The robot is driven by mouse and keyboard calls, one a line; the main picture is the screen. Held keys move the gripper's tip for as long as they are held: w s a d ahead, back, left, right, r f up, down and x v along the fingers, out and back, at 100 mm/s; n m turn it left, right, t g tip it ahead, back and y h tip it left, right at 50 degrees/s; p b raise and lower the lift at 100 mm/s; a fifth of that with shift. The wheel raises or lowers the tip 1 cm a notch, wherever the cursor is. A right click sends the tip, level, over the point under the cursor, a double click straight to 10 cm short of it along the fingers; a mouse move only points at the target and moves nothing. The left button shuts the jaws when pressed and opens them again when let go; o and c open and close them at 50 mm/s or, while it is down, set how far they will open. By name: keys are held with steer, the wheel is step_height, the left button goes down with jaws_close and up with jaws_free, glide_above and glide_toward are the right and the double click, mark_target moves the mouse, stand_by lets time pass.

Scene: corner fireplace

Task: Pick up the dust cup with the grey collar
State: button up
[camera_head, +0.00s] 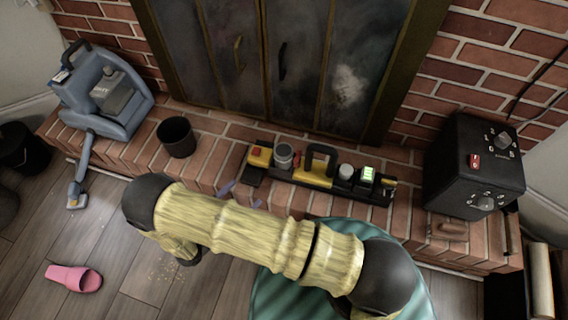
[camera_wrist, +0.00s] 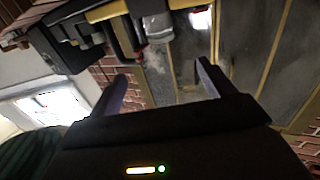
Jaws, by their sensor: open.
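In the head view a yellow-and-black tool unit (camera_head: 314,180) lies along the brick hearth. A grey-rimmed round cup (camera_head: 284,158), which looks like the dust cup with the grey collar, stands upright toward its left end. A smaller pale-topped cylinder (camera_head: 346,171) sits farther right on it. My gripper (camera_head: 240,196) is at the hearth's front edge, in front and to the left of the grey-rimmed cup, apart from it. In the wrist view my gripper (camera_wrist: 160,82) has its fingers wide apart with nothing between them. A pale cylinder (camera_wrist: 155,25) shows beyond the fingers; I cannot tell which one.
A dark bucket (camera_head: 175,137) and a blue-grey machine (camera_head: 104,95) stand on the hearth at left. A black box with knobs (camera_head: 474,166) stands at right. A pink slipper (camera_head: 74,279) lies on the floor. Metal fireplace doors (camera_head: 285,55) rise behind the unit.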

steer(key=shift+r, duration=0.1)
steer(key=b, duration=0.4)
glide_toward(277, 159)
steer(key=x, duration=0.4)
steer(key=shift+w+d+r, duration=0.15)
steer(key=shift+d+r, duration=0.1)
steer(key=shift+d, duration=0.1)
steer(key=shift+w+d+r, duration=0.1)
steer(key=shift+w+d, duration=0.2)
steer(key=shift+w+d+f+b, duration=0.2)
steer(key=shift+w+d+b, duration=0.15)
steer(key=shift+b, duration=0.35)
steer(key=b+x, duration=0.2)
steer(key=x, duration=0.1)
steer(key=shift+w+f, duration=0.15)
steer(key=shift+w, duration=0.05)
steer(key=shift+w+d, duration=0.3)
steer(key=shift+w, duration=0.05)
